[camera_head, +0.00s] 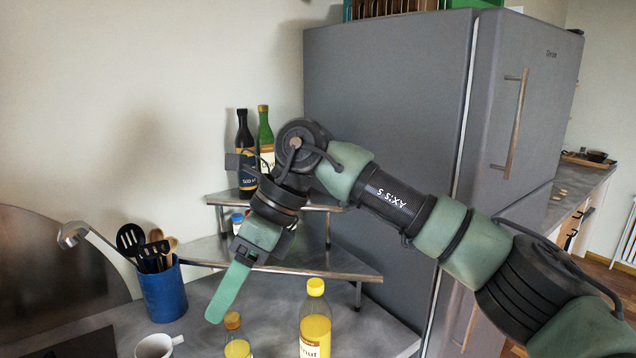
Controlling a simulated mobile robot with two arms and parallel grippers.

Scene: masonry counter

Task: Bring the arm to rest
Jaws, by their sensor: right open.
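My right arm comes in from the lower right and bends down at the wrist in front of the corner shelf. My right gripper (228,292) points down and to the left, above the counter. One green finger shows clearly; it is open with nothing seen in it. Its tip hangs just above a small bottle with a brown cap (236,347), apart from it as far as I can tell. A yellow bottle with a yellow cap (315,325) stands to the right of the finger. My left gripper is not in view.
A blue utensil holder (163,291) and a white mug (155,346) stand at the left. A tiered corner shelf (345,266) carries a dark bottle (245,160) and a green bottle (265,135). A grey fridge (390,100) stands behind my arm. Some counter (375,335) at the right is bare.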

